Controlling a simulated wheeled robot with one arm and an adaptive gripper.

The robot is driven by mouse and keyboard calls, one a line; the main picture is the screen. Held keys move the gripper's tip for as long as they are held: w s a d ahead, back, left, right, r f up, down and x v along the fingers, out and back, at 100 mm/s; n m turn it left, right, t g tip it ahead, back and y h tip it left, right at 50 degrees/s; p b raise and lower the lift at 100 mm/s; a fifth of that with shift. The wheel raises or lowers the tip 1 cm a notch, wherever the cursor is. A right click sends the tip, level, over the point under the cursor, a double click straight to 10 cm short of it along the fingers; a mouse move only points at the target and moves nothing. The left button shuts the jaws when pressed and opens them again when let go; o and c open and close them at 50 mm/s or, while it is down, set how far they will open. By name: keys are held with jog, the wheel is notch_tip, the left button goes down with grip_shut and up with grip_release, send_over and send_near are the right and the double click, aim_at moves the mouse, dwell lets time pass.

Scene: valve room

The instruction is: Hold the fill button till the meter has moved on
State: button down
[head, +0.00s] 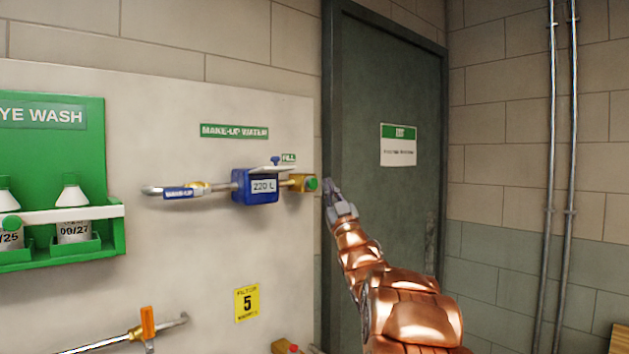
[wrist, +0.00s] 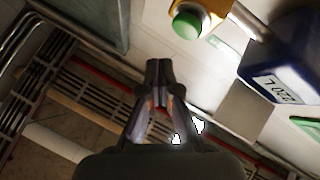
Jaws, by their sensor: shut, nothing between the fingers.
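The green fill button (head: 312,183) sits on the right end of a brass valve body (head: 297,182) on the make-up water pipe, under a small FILL label (head: 289,157). The blue meter (head: 255,186) to its left reads 220 L. My gripper (head: 333,187) is shut and empty, just right of the button, with a small gap seen between them. In the wrist view the button (wrist: 187,25) is above and right of my shut fingertips (wrist: 158,66), apart from them. The meter (wrist: 280,70) shows there at the right.
A green eye wash station (head: 62,180) with bottles hangs at the left. An orange-handled valve (head: 148,322) is on a lower pipe. A dark door (head: 395,120) stands behind my arm. Vertical pipes (head: 560,170) run up the right wall.

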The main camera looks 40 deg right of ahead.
aim_at(315, 179)
jog(key=shift+w, duration=1.15)
jog(key=shift+w+b, duration=0.15)
jog(key=shift+b, duration=0.2)
dwell(0.4)
jog(key=shift+w, duration=0.25)
jog(key=shift+w, duration=0.6)
dwell(5.2)
